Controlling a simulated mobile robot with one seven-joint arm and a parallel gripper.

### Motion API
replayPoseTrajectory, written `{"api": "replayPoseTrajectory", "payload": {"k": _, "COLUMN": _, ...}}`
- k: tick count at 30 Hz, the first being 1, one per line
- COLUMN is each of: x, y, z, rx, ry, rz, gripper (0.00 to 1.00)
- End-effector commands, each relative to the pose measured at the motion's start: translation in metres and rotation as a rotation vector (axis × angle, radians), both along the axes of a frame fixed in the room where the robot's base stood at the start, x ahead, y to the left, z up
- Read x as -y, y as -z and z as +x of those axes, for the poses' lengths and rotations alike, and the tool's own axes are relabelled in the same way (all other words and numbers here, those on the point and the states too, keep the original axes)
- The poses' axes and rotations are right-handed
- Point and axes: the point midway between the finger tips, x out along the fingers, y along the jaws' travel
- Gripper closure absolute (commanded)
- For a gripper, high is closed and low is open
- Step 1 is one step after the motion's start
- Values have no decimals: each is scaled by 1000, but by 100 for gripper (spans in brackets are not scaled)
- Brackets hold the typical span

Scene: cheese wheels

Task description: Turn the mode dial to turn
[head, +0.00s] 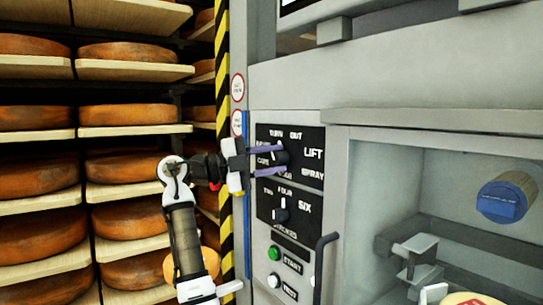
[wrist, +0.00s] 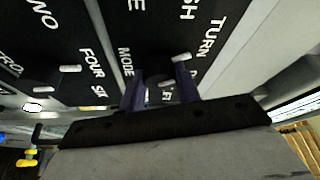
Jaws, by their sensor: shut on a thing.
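The mode dial (head: 281,158) is a dark knob on the upper black panel, with labels such as TURN, OUT, LIFT and SPRAY around it. My gripper (head: 270,158) reaches in from the left, with one purple finger above the knob and one below, shut on it. In the wrist view the two fingers of my gripper (wrist: 161,88) stand on either side of the mode dial (wrist: 158,77). A pale mark on the dial lies on the side towards the TURN label (wrist: 208,38). Fingers hide part of the dial, so I cannot tell its exact setting.
A second dial (head: 281,215) sits on the panel below, its pale mark pointing up towards FOUR. A green START button (head: 274,253), a white button (head: 273,280) and a vertical handle (head: 321,265) are lower. Shelves of cheese wheels (head: 128,114) stand at left.

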Motion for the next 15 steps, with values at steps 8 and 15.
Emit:
{"api": "replayPoseTrajectory", "payload": {"k": 8, "x": 0, "y": 0, "z": 0, "rx": 61, "ry": -1, "rz": 46, "gripper": 90}}
{"api": "replayPoseTrajectory", "payload": {"k": 15, "x": 0, "y": 0, "z": 0, "rx": 71, "ry": -1, "rz": 53, "gripper": 90}}
